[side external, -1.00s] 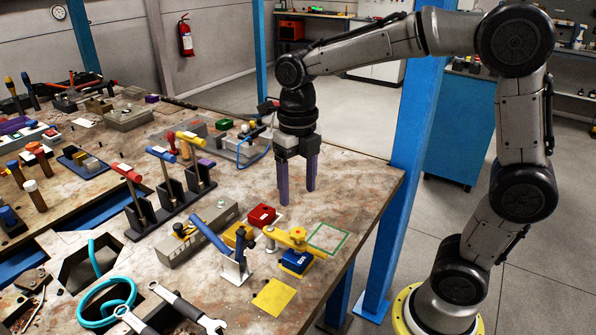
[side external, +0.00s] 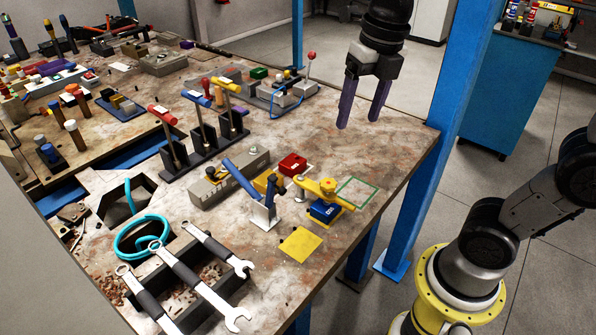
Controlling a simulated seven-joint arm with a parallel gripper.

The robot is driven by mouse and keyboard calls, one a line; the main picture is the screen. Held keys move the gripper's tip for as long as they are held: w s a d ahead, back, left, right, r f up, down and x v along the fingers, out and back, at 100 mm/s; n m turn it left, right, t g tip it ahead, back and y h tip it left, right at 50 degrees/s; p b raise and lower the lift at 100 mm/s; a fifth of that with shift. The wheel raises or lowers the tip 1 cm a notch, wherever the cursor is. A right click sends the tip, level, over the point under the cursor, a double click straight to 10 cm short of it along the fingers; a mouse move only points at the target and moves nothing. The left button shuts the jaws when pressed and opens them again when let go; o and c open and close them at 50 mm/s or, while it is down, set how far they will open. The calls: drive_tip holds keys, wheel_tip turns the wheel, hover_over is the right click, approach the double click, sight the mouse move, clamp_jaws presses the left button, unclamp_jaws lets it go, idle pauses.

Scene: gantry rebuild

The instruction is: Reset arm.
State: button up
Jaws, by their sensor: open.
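My gripper (side external: 361,121) hangs above the far right part of the workbench (side external: 330,262) in the side external view. Its two purple fingers point down and stand apart, with nothing between them. It is clear of the bench top and of every object. The upper part of my arm is cut off by the top of the picture.
Below and left of my gripper are a red block (side external: 293,163), a blue block (side external: 325,210) under a yellow arm (side external: 330,189), a green outlined square (side external: 357,192) and a yellow plate (side external: 300,244). Three upright levers (side external: 200,135) stand left. A blue post (side external: 440,130) rises at the right.

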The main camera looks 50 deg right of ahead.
drive_tip(key=s+f+m+t, duration=0.2)
drive_tip(key=s+m, duration=0.3)
drive_tip(key=m, duration=1)
drive_tip(key=s+f+m+t, duration=0.1)
drive_tip(key=s+f+m, duration=0.2)
drive_tip(key=m, duration=1.3)
drive_tip(key=shift+s+d+f+t, duration=0.3)
drive_tip(key=shift+s+t, duration=0.1)
drive_tip(key=shift+s, duration=0.7)
